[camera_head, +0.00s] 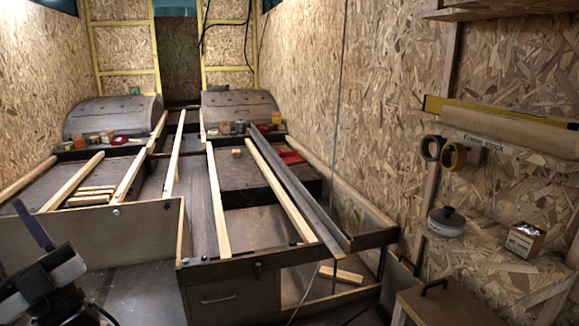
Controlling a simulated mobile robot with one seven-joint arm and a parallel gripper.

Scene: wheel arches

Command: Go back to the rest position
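Part of my arm (60,275), white and black, shows in the lower left corner. A dark purple bar (33,224) rises beside it toward the upper left. I cannot tell whether this bar is a finger of my gripper. No clear pair of fingertips shows, and nothing held can be seen. The arm is in front of the left wooden frame's panel (110,230) in the picture.
Wooden slatted frames (215,200) fill the middle, with a drawer cabinet (228,298) at the front. Two grey wheel arches (113,115) (240,105) stand behind, with small items before them. On the right are tape rolls (453,155), a round lidded pot (446,221) and a small box (524,239).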

